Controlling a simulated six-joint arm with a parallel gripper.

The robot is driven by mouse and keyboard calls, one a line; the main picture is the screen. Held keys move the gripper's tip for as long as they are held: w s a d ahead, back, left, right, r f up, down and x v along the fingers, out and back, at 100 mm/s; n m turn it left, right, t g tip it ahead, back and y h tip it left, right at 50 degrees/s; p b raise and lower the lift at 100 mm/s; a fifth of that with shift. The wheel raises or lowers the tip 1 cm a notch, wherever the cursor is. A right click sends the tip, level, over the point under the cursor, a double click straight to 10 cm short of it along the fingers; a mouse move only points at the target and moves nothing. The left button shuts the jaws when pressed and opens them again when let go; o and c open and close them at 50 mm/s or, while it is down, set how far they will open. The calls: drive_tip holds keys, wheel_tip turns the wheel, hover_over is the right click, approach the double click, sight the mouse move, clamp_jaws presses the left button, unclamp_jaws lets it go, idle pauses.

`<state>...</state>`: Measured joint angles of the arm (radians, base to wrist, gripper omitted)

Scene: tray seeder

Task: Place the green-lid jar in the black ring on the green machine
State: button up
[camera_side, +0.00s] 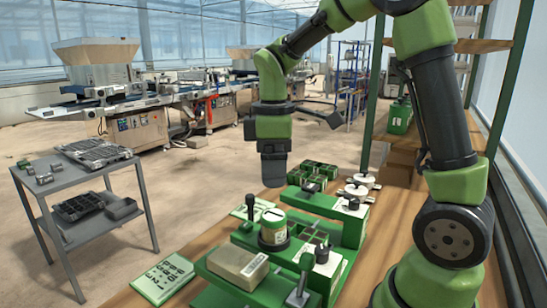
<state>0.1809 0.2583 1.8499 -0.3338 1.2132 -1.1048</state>
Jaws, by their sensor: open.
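The gap between the fingers is not visible from this side.
A tan block (238,266) lies on the machine in front of the jar. Levers with dark knobs (322,252) stand to the right. Green seed trays (318,174) and white-topped parts (355,190) are behind. A numbered green card (162,277) lies on the wooden bench at left.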

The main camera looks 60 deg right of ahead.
drive_tip(key=s+a+r+m+t+y, duration=0.1)
drive_tip(key=s+a+r+m+t, duration=0.2)
drive_tip(key=s+a+m, duration=0.1)
drive_tip(key=s+a+r+m+t+y, duration=0.1)
drive_tip(key=s+a+r+m+t, duration=0.2)
drive_tip(key=s+m, duration=0.3)
drive_tip(key=s+t, duration=0.1)
drive_tip(key=s, duration=0.1)
drive_tip(key=shift+s+a+r+m, duration=0.35)
drive_tip(key=shift+s+a+m, duration=0.05)
drive_tip(key=shift+c, duration=0.3)
idle(1.3)
